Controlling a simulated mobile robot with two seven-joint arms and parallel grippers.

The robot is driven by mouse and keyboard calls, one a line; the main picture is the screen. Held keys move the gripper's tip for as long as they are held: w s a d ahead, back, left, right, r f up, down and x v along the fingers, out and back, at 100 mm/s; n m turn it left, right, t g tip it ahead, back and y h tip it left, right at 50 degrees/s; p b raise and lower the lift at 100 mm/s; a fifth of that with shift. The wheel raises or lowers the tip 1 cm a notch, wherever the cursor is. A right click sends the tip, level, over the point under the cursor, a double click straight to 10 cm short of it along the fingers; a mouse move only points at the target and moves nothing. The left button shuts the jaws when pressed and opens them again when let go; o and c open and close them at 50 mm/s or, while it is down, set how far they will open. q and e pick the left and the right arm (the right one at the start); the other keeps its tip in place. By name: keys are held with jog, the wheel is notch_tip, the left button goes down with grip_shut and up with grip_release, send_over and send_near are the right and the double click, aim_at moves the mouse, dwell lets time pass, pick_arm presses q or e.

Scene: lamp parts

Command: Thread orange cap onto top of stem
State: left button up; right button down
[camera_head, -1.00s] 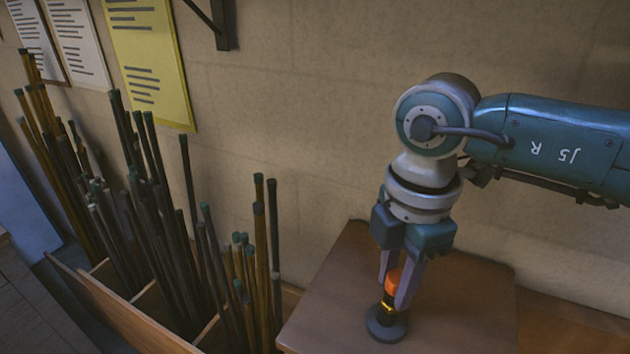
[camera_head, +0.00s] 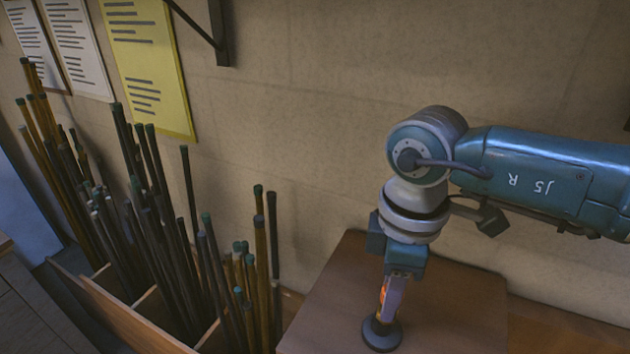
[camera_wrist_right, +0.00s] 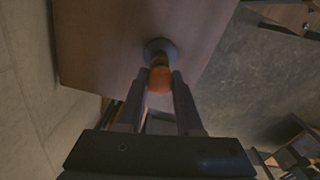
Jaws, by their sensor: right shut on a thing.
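The orange cap (camera_head: 383,290) shows as a thin strip beside my right gripper's finger in the head view. In the right wrist view the orange cap (camera_wrist_right: 160,80) sits between the fingertips, in line with a short brass-coloured stem (camera_wrist_right: 160,60) and a dark round base (camera_wrist_right: 158,47). My right gripper (camera_head: 390,300) points down over the base (camera_head: 382,335) and is shut on the orange cap. The fingers hide most of the cap and stem in the head view. The thread itself is too small to see. My left gripper is not in view.
The base stands on a brown wooden table (camera_head: 450,300) against a wall. A wooden bin (camera_head: 130,320) with several upright rods (camera_head: 165,230) stands to the left. A dark bracket (camera_head: 215,40) and paper sheets (camera_head: 150,65) are on the wall. The table around the base is clear.

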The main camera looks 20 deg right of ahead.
jog(key=shift+s+f+m, duration=0.15)
jog(key=shift+s+m, duration=0.15)
jog(key=shift+m, duration=0.1)
jog(key=shift+m+p, duration=0.4)
jog(key=shift+m, duration=0.2)
jog(key=m+p, duration=0.1)
jog(key=m, duration=0.2)
jog(key=c, duration=0.7)
grip_release()
jog(key=shift+s+f, duration=0.1)
jog(key=shift+s, duration=0.05)
jog(key=shift+c, duration=0.2)
jog(key=shift+o, duration=1.3)
jog(key=shift+w, duration=0.2)
